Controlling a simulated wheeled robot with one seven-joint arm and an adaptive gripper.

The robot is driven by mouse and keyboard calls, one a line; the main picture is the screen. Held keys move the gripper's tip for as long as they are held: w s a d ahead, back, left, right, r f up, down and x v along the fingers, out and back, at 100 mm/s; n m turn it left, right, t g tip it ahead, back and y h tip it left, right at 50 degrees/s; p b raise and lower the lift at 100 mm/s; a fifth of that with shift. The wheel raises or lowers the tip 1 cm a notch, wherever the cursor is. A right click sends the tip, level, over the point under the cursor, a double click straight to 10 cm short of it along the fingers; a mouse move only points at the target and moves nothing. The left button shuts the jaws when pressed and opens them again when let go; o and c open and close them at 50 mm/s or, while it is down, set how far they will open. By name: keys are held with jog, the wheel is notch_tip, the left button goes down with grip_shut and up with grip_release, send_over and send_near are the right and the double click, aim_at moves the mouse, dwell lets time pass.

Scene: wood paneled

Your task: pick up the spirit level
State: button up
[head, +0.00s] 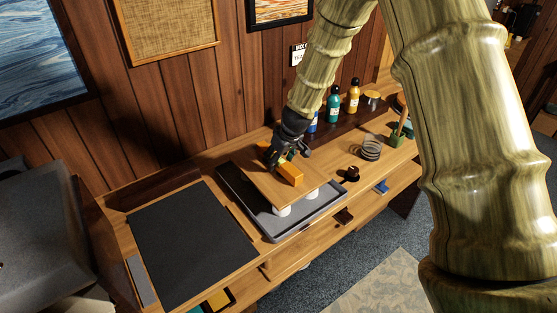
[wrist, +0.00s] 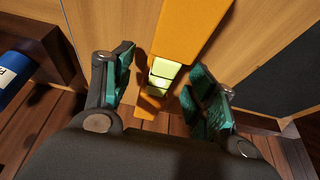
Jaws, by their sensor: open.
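The spirit level is an orange bar (head: 290,174) with a yellow-green vial. It lies on a raised wooden board (head: 257,182) that stands on white supports in a grey tray (head: 272,229). In the wrist view the spirit level (wrist: 192,30) runs from the top edge down between the fingers, its vial near the middle. My gripper (head: 283,157) is at the far end of the spirit level. In the wrist view my gripper (wrist: 162,78) is open, with one green-padded finger on each side of the bar and gaps visible. The dark palm hides the view below.
A dark mat (head: 190,245) covers the bench at left. Bottles, one teal (head: 333,108) and one yellow (head: 353,97), stand on a dark shelf behind. A stack of clear round dishes (head: 371,148) and a green holder (head: 397,139) are at right. The wood-paneled wall is close behind.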

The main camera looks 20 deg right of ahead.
jog(key=shift+w+f, duration=0.1)
jog(key=shift+f, duration=0.15)
grip_shut()
jog(key=shift+r, duration=0.15)
jog(key=shift+r+b, duration=0.9)
jog(key=shift+r, duration=0.45)
jog(key=shift+s+r+b, duration=0.25)
jog(key=shift+b, duration=0.05)
jog(key=s+d+r+b, duration=0.1)
jog(key=s+b, duration=0.4)
jog(key=s, duration=1)
jog(key=shift+s+d+r, duration=0.25)
jog(key=shift+r, duration=0.05)
